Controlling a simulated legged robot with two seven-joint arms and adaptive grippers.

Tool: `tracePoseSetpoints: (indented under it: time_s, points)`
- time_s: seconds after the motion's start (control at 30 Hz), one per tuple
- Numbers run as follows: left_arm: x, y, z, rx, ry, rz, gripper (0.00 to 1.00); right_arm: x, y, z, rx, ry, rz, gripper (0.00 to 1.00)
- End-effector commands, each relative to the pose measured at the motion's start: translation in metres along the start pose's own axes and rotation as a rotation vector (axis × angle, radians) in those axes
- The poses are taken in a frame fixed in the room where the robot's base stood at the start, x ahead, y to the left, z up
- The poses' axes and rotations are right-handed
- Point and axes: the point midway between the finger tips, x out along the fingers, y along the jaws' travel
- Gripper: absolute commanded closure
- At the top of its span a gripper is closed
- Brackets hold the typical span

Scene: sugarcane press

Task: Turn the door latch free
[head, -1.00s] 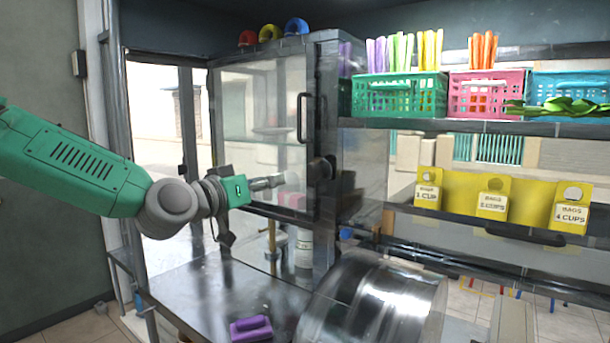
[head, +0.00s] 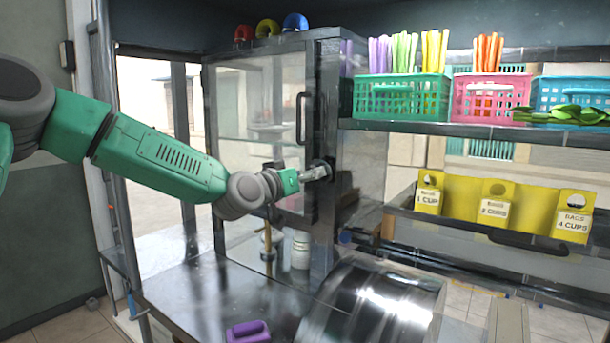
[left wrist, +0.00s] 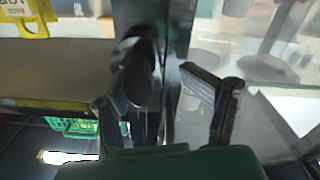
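The black door latch (head: 326,172) sits on the dark metal frame beside the glass cabinet door (head: 250,105). The door looks closed, with a black bar handle (head: 303,118) above the latch. My left gripper (head: 316,174) is at the latch, its fingertips reaching it from the left. In the left wrist view the dark, rounded latch (left wrist: 138,82) lies between the spread fingers of my left gripper (left wrist: 160,88), nearer the left one. Whether a finger touches it I cannot tell. My right gripper is not in view.
A shelf (head: 440,127) right of the cabinet carries green (head: 400,97), pink (head: 488,98) and blue baskets. Yellow bag holders (head: 500,205) hang below. A shiny metal drum (head: 375,300) stands in front. A purple object (head: 248,331) lies on the metal counter (head: 190,285).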

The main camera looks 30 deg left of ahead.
Motion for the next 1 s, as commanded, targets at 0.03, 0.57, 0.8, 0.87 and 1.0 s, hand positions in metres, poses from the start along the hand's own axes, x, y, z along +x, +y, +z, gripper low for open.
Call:
tracePoseSetpoints:
  time_s: [0.03,0.57,0.8,0.87,1.0]
  points:
    - [0.0004,-0.0028,0.0001,0.000,0.001,-0.010,0.58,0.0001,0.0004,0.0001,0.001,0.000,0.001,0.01]
    - [-0.0018,-0.0002,-0.0005,0.009,0.001,-0.002,1.00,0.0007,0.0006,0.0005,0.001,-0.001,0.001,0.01]
    - [-0.0019,0.0001,0.0007,0.223,0.001,-0.009,1.00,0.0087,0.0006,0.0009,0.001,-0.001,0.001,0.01]
    - [-0.0022,-0.0004,0.0005,0.257,0.001,-0.009,1.00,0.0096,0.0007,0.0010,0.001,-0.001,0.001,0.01]
    - [-0.0027,-0.0014,0.0002,0.277,0.000,-0.007,1.00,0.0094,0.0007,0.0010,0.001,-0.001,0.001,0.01]
